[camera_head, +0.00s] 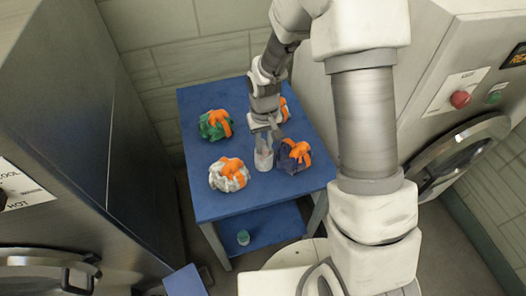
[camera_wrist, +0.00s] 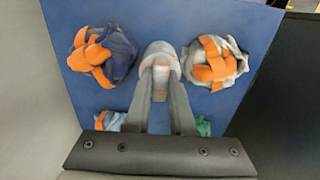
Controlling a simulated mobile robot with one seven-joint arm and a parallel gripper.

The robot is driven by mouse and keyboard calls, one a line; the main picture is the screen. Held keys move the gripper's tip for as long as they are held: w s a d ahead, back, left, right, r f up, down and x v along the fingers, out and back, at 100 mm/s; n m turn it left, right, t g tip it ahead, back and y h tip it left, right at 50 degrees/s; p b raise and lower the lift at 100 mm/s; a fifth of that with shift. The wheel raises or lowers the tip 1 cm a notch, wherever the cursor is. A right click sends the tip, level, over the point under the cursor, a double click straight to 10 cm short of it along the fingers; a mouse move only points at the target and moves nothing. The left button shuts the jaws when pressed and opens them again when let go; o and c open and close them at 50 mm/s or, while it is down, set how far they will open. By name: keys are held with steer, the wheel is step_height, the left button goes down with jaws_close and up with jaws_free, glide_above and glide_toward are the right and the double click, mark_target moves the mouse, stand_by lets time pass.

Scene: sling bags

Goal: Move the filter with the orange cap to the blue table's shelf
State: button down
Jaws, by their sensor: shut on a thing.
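My gripper (camera_head: 265,137) points down over the top of the blue table (camera_head: 197,188). It is shut on a pale, clear-looking cylinder, the filter (camera_head: 263,160), which stands upright at or just above the tabletop. In the wrist view my gripper (camera_wrist: 160,96) has the filter (camera_wrist: 160,58) at its fingertips, with a faint reddish tint on it. An orange cap cannot be made out clearly. The blue lower shelf (camera_head: 268,221) of the table shows below the top's front edge. A small teal-topped container (camera_head: 243,237) stands on it.
Several sling bags with orange straps surround the filter: a white one (camera_head: 228,175), a dark blue one (camera_head: 293,157), a green one (camera_head: 214,125) and one partly hidden behind my gripper. Machines stand close on both sides. The shelf's right part looks clear.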

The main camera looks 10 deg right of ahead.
steer(key=shift+w+a+f, duration=0.1)
steer(key=shift+w+f, duration=0.05)
steer(key=shift+f, duration=1.95)
steer(key=shift+f, duration=0.25)
steer(key=c, duration=0.8)
jaws_free()
steer(key=shift+r, duration=0.1)
steer(key=shift+o, duration=0.2)
steer(key=shift+r, duration=0.1)
